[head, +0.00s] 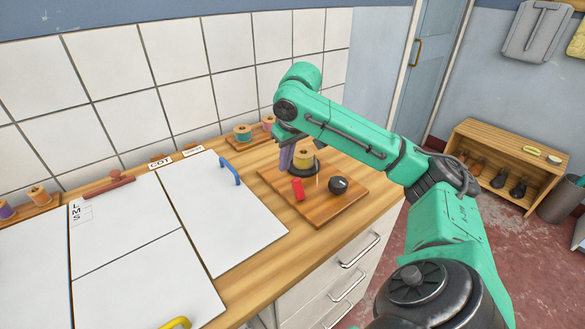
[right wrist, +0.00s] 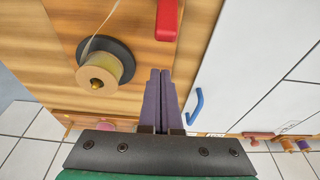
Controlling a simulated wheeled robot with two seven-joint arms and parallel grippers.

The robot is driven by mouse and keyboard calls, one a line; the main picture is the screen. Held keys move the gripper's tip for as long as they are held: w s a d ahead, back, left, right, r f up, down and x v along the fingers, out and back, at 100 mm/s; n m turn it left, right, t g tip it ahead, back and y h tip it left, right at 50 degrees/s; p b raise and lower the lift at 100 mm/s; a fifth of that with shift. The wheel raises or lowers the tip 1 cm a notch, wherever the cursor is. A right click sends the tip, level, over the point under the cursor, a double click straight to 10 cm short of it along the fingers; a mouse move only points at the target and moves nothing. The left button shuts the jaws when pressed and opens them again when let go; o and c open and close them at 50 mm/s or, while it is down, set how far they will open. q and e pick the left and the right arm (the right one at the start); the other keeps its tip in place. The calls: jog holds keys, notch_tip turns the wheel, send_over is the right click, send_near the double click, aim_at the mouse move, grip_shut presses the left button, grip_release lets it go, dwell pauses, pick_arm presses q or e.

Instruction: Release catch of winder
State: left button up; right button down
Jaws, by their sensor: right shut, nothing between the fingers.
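The winder is a wooden board (head: 318,208) on the counter. My right gripper (head: 287,158) is shut and empty, pointing down beside the spool, behind the catch. In the right wrist view its purple fingers (right wrist: 160,74) are together. There the red catch (right wrist: 167,20) lies beyond the fingertips, apart from them in the picture, and the spool (right wrist: 103,70) is to their left. My left gripper is not in view.
Thread spools stand on a small rack (head: 240,139) at the tiled wall. Drawers with metal handles (head: 360,252) are below the counter. A low shelf (head: 510,160) stands at the right.

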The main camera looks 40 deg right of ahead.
aim_at(298, 189)
jog(key=shift+x, duration=1.2)
jog(key=shift+s+d+f, duration=0.1)
jog(key=shift+s+f, duration=0.05)
jog(key=shift+f, duration=0.15)
jog(key=s, duration=0.1)
jog(key=s+r, duration=0.1)
jog(key=s+b, duration=0.1)
jog(key=shift+s+a+r, duration=0.15)
jog(key=shift+a+r, duration=0.2)
